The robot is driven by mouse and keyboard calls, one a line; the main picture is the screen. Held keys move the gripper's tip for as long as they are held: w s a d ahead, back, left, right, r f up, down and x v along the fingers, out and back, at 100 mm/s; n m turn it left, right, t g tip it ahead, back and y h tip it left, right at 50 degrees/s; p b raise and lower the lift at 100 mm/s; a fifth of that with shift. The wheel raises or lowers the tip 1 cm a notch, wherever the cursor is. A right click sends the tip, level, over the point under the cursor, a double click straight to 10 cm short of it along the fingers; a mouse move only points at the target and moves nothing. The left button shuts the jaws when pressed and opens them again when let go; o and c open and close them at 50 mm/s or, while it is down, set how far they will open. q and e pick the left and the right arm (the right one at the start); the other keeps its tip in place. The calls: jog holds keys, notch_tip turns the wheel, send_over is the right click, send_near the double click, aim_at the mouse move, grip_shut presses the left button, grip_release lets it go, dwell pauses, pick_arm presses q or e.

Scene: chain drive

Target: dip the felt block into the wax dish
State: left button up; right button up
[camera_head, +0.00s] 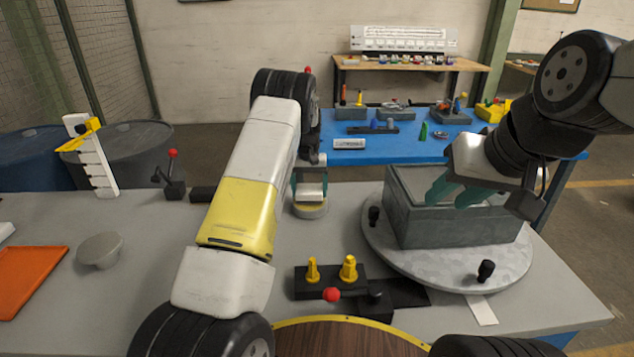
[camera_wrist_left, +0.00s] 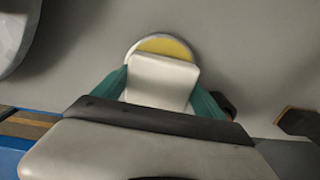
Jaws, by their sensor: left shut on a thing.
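My left gripper (camera_head: 310,180) is shut on the felt block (camera_head: 312,193), a pale block between its green fingers. The felt block also shows in the left wrist view (camera_wrist_left: 160,82), with the left gripper's fingers (camera_wrist_left: 160,95) on both sides. The wax dish (camera_head: 311,211) is small and round on the grey table, directly below the block. In the left wrist view the dish (camera_wrist_left: 168,46) shows yellow wax inside a pale rim, partly hidden by the block. I cannot tell whether the block touches the wax. My right gripper (camera_head: 456,192) has its green fingers apart over the grey box.
The grey box (camera_head: 455,232) stands on a round plate (camera_head: 380,245) with black knobs. A black fixture with yellow pegs (camera_head: 330,283) and a red knob is at the front. A grey round knob (camera_head: 99,250) and orange tray (camera_head: 28,280) are at left. A lever (camera_head: 173,178) stands behind.

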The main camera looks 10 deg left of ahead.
aim_at(309, 188)
pick_arm(q)
jog(key=shift+f, duration=0.55)
dwell(1.3)
jog(key=shift+r, duration=3.55)
